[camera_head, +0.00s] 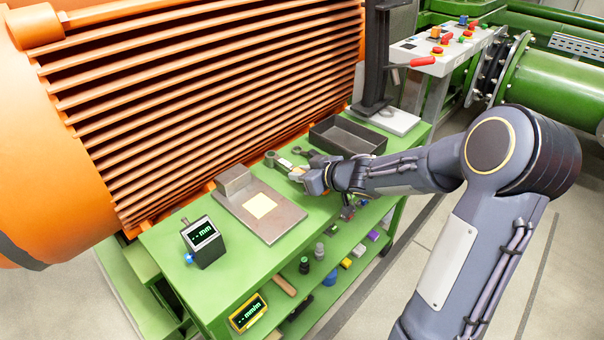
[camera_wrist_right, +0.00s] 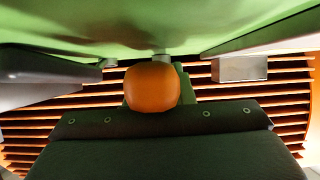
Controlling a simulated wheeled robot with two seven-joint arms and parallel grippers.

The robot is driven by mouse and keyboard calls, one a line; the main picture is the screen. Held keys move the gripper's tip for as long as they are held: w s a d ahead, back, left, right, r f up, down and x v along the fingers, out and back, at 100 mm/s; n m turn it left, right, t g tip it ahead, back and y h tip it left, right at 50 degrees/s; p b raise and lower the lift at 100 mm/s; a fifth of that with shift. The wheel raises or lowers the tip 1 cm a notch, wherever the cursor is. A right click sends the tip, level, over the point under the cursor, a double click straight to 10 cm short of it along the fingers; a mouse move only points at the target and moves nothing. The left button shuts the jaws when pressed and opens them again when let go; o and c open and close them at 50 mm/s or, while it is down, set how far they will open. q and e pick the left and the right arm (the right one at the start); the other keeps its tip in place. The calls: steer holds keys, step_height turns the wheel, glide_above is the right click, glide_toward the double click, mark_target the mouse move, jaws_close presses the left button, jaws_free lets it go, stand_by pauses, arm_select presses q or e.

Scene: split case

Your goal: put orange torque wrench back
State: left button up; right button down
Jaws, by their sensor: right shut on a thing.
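The orange torque wrench shows as an orange handle end (camera_head: 298,173) at the fingertips of my right gripper (camera_head: 312,180) in the head view. In the right wrist view the rounded orange handle end (camera_wrist_right: 152,87) fills the middle of the picture. My right gripper is shut on it, low over the green bench beside the dark tray. A grey ring-shaped head and pale shaft (camera_head: 284,163) lie in line with the handle; whether they are part of this wrench I cannot tell for sure. The gripper hides part of the wrench. My left gripper is not in view.
The green bench (camera_head: 165,262) carries a black tray (camera_head: 350,134), a grey plate (camera_head: 275,222) with a block and a display box (camera_head: 203,243). A black column (camera_head: 376,60) stands behind the tray. The orange finned housing (camera_head: 200,90) walls the back. Small items fill the lower shelf.

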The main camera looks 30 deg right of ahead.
steer(key=c, duration=1.3)
jaws_free()
steer(key=shift+o, duration=0.2)
steer(key=shift+s+r+p, duration=0.1)
steer(key=shift+r+p, duration=0.2)
steer(key=p+v, duration=0.4)
steer(key=v, duration=0.7)
steer(key=shift+s+d+p, duration=0.15)
steer(key=shift+s+p, duration=0.05)
steer(key=shift+p, duration=0.2)
steer(key=s+d+r+m+g+h, duration=0.1)
steer(key=s+r+m+h, duration=0.5)
steer(key=s, duration=0.1)
steer(key=s+a+f+g+y, duration=0.3)
steer(key=s+a+g+y, duration=0.2)
steer(key=s+a, duration=0.8)
steer(key=shift+s+a+f+y, duration=0.15)
steer(key=shift+s+a+y, duration=0.25)
steer(key=shift+s, duration=0.2)
